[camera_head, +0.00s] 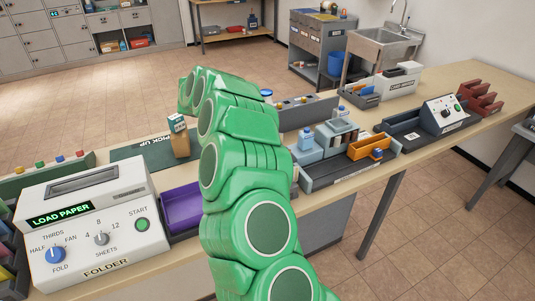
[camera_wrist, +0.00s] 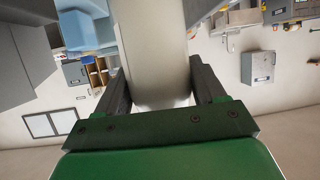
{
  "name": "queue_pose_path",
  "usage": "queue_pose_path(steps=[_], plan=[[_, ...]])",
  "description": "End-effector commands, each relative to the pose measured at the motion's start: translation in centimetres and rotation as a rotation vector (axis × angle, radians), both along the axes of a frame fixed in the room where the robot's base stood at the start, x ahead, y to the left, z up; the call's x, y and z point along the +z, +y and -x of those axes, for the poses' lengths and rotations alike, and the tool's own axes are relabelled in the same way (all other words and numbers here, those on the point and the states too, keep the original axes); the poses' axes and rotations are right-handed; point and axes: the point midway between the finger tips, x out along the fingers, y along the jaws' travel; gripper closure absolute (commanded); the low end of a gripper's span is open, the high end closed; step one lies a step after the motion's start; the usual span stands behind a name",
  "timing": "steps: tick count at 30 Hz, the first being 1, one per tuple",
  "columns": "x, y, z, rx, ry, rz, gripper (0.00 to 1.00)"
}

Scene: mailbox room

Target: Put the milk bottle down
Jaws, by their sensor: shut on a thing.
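In the wrist view the milk bottle (camera_wrist: 155,55) shows as a pale, smooth, rounded body between the two dark fingers. My gripper (camera_wrist: 158,75) is shut on it, one finger on each side. The far end of the bottle runs out of the top of the picture. In the head view my green arm reaches over the counter and hides the gripper. A small blue round top (camera_head: 266,92) shows just right of the arm; I cannot tell whether it belongs to the held bottle.
The long counter (camera_head: 455,80) holds a folder machine (camera_head: 95,225), a purple tray (camera_head: 182,207), a green pick-up mat (camera_head: 128,152) with a small carton (camera_head: 179,138), a grey-blue station (camera_head: 335,135) and an orange tray (camera_head: 368,146). A sink (camera_head: 385,40) stands behind.

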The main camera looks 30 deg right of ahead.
Motion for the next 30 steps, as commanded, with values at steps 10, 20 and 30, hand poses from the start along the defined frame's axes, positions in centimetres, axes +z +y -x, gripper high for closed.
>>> queue_pose_path(steps=[10, 20, 30], plan=[[-1.8, -0.3, 0.9, -0.073, 0.001, 0.002, 0.85], [-6.5, -0.2, 0.9, -0.070, 0.001, 0.002, 0.85], [-9.2, -0.3, 1.0, -0.072, 0.002, 0.003, 0.85]])
